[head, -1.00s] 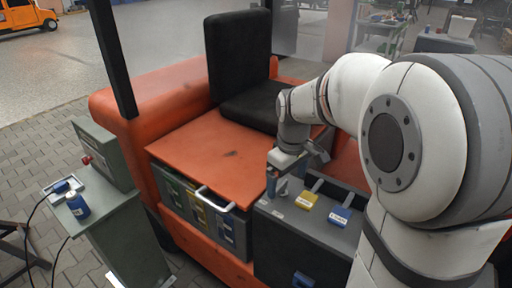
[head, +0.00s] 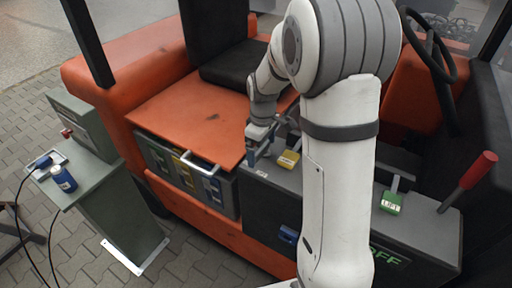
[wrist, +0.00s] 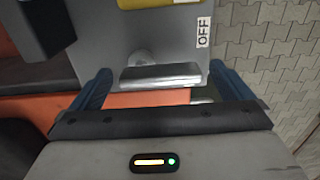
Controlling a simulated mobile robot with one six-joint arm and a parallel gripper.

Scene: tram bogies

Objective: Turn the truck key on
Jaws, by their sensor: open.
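The truck key shows in the wrist view as a silvery metal piece (wrist: 160,73) on the grey panel (wrist: 185,40), beside a white OFF label (wrist: 204,32). My gripper (wrist: 165,88) is open, its two blue fingers on either side of the key, with visible gaps. I cannot tell how deep the fingers reach around it. In the head view my gripper (head: 258,150) is low at the left end of the dark control panel (head: 275,205); there it hides the key.
A yellow-tagged lever (head: 288,159) stands just right of my gripper. A green LIFT lever (head: 391,202), a red-handled lever (head: 470,183) and a steering wheel (head: 428,45) are farther right. The orange battery cover (head: 190,115) lies left. A grey cabinet (head: 120,215) stands beside the truck.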

